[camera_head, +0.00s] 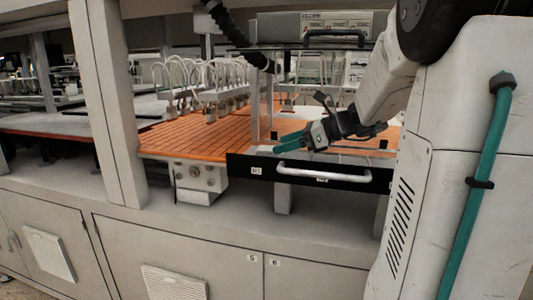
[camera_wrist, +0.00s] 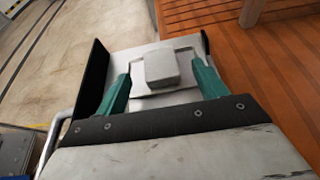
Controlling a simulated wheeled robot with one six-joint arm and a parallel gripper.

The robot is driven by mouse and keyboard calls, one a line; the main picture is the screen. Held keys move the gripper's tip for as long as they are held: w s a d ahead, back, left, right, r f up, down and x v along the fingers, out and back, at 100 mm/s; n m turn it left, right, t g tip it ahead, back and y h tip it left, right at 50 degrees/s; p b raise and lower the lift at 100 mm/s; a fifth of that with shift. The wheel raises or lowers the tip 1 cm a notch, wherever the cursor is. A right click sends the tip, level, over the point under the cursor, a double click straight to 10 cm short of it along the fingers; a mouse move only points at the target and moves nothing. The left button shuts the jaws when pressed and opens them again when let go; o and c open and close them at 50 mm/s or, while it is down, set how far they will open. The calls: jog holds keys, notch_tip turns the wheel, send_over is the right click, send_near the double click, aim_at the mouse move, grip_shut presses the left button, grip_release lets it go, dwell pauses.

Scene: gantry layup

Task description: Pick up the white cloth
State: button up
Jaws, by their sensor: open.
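My gripper (camera_head: 292,143) is open, its green fingers reaching over the tray in front of the orange slatted bed. In the wrist view my gripper (camera_wrist: 161,74) has its two fingers spread on either side of a small pale block-like piece (camera_wrist: 160,66), which looks like the folded white cloth. The piece lies on a flat light plate, with a gap to each finger. I cannot tell how high the fingertips are above the plate. In the head view the cloth is not clearly visible near the gripper.
The tray has a black front (camera_head: 310,171) with a pale bar handle (camera_head: 322,174). The orange slatted bed (camera_head: 190,143) extends behind and left. A grey upright post (camera_head: 261,110) stands close behind my gripper.

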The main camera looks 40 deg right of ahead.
aim_at(269, 148)
jog(key=x, duration=0.5)
jog(key=shift+w+a+f, duration=0.15)
jog(key=c, duration=1.1)
